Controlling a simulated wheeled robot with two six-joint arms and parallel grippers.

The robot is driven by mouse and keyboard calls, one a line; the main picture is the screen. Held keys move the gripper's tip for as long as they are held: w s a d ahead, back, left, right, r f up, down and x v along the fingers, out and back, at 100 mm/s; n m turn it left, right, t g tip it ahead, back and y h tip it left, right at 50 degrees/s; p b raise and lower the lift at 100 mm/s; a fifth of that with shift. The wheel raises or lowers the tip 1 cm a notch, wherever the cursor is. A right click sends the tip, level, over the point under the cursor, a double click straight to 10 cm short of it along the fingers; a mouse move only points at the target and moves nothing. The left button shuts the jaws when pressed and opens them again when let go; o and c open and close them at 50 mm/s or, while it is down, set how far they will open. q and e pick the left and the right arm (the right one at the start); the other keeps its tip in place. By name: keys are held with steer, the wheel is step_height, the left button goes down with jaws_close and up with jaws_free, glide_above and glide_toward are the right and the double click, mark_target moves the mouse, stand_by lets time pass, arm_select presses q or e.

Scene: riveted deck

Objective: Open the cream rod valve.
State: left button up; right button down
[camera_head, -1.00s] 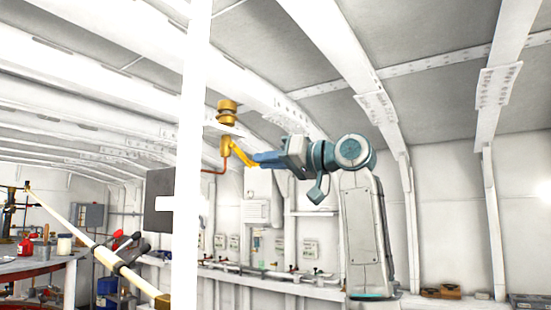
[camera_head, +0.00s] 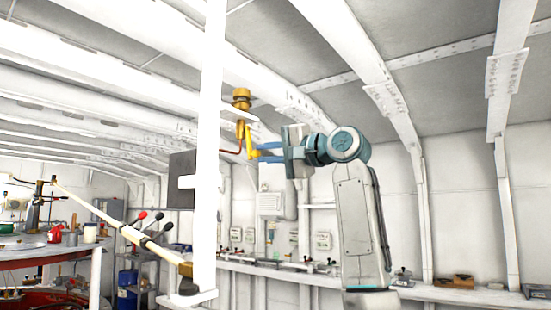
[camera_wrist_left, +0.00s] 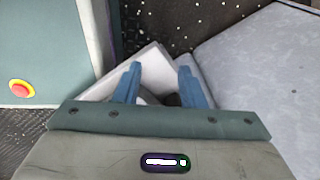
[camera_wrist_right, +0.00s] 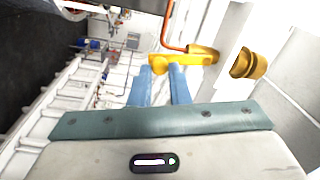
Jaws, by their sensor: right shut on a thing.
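A yellow valve lever (camera_head: 249,143) hangs almost straight down below a brass fitting (camera_head: 241,98), with a copper-red pipe (camera_head: 233,152) beside it. My right gripper (camera_head: 254,151) reaches in from the right and is shut on the lever. In the right wrist view the lever (camera_wrist_right: 195,56) lies at the blue fingertips, with the brass fitting (camera_wrist_right: 249,63) to the right. A long cream rod (camera_head: 115,224) with brass ends slants across the lower left, apart from the right gripper. My left gripper (camera_wrist_left: 159,80) is open and empty, seen only in the left wrist view.
A white post (camera_head: 209,150) stands just left of the lever. Red- and black-knobbed levers (camera_head: 150,228) are by the cream rod. A round red-sided table (camera_head: 40,258) is at left. White ribs (camera_head: 400,110) arch overhead. A workbench (camera_head: 310,278) runs along the back.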

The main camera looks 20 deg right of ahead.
arm_select(q)
steer(key=shift+w+f+b, duration=0.2)
steer(key=shift+f+b, duration=0.15)
steer(key=shift+f, duration=0.15)
arm_select(e)
steer(key=shift+s+a+m, duration=0.25)
steer(key=shift+a+m, duration=0.15)
steer(key=shift+m, duration=0.4)
arm_select(q)
steer(key=shift+s+f, duration=0.1)
arm_select(e)
steer(key=shift+s+a, duration=0.1)
arm_select(q)
steer(key=shift+s, duration=0.1)
arm_select(e)
steer(key=shift+r+m, duration=0.1)
steer(key=shift+m, duration=0.2)
